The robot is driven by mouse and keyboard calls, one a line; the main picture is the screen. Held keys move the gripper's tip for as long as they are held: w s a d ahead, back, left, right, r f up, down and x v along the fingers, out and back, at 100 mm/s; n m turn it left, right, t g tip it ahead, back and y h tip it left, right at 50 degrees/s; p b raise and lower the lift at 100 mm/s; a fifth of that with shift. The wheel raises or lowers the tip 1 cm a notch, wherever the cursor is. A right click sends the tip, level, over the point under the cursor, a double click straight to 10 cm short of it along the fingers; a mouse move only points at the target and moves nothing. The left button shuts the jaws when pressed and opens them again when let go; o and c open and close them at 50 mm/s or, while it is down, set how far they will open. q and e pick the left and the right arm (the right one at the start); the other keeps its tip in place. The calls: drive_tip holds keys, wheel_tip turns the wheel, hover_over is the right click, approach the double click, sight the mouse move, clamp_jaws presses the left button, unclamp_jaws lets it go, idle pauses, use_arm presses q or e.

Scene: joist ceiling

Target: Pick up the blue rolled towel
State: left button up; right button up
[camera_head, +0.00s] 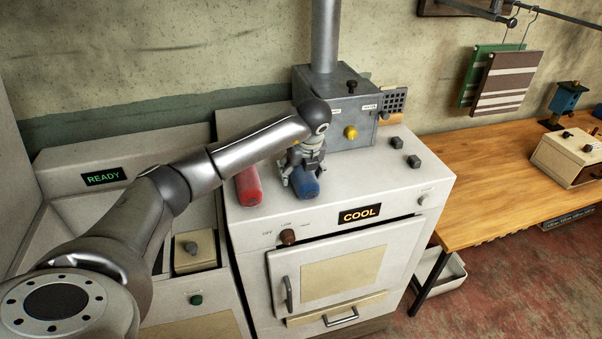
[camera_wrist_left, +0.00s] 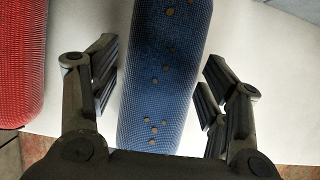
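The blue rolled towel (camera_head: 306,187) lies on the white top of the appliance marked COOL. My left gripper (camera_head: 304,178) is over it from above. In the left wrist view the blue rolled towel (camera_wrist_left: 165,70) runs between the two open fingers of my left gripper (camera_wrist_left: 160,100), with a gap on each side. Small brown spots show on the towel. Part of the towel is hidden under the gripper in the head view. My right gripper is not in view.
A red roll (camera_head: 248,186) lies just left of the blue one. A grey metal box (camera_head: 335,105) with a pipe and yellow knob stands behind. Small dark blocks (camera_head: 396,142) sit to the right. A wooden table (camera_head: 480,170) stands further right.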

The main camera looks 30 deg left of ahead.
use_arm(q)
drive_tip(key=c, duration=0.9)
drive_tip(key=shift+o, duration=0.2)
drive_tip(key=shift+r, duration=0.1)
